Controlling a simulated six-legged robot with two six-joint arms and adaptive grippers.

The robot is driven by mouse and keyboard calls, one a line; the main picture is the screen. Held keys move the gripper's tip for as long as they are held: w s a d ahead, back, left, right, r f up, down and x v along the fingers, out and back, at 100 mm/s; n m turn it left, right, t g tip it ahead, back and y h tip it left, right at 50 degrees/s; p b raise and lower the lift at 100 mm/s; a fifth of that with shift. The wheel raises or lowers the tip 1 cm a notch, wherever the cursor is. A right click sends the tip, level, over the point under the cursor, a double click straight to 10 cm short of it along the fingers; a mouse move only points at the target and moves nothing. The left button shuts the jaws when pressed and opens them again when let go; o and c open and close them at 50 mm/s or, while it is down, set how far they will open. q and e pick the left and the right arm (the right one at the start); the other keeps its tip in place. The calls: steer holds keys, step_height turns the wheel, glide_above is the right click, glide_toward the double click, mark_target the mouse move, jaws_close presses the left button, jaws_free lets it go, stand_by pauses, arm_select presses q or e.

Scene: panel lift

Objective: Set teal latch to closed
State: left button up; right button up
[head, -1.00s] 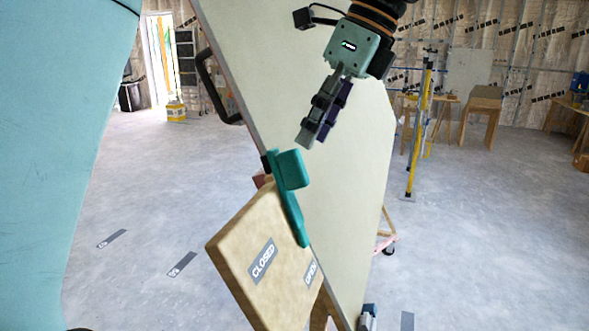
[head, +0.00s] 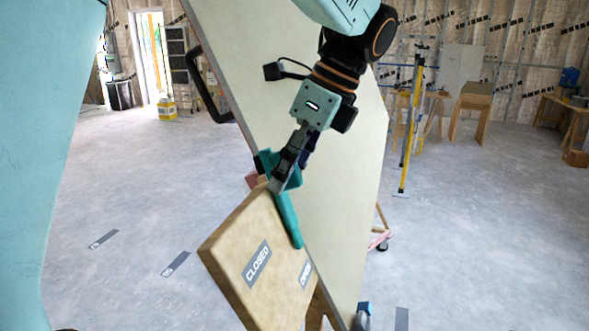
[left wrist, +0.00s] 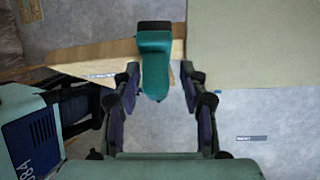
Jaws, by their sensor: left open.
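The teal latch (head: 289,218) is mounted at the top edge of a wooden block (head: 250,255), beside a large pale panel (head: 345,150). Its long arm slants down to the right along the block, towards the label OPEN (head: 306,274); the label CLOSED (head: 257,263) is to the left. My left gripper (head: 279,184) is over the latch's upper part and hides some of it. In the left wrist view the latch (left wrist: 154,72) stands between the two spread fingers (left wrist: 160,95), with space on both sides. My right gripper is not in view.
A black handle (head: 203,85) sits on the panel's left edge. A yellow stand (head: 410,120), sawhorses (head: 471,105) and a yellow bucket (head: 167,108) stand farther back.

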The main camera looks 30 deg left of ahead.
arm_select(q)
steer(key=shift+s+d+r, duration=0.15)
steer(key=shift+s+d, duration=0.1)
steer(key=shift+d, duration=0.05)
steer(key=c, duration=0.4)
steer(key=shift+w+a, duration=0.15)
steer(key=shift+w, duration=0.1)
steer(key=c, duration=0.4)
steer(key=shift+s, duration=0.2)
jaws_close()
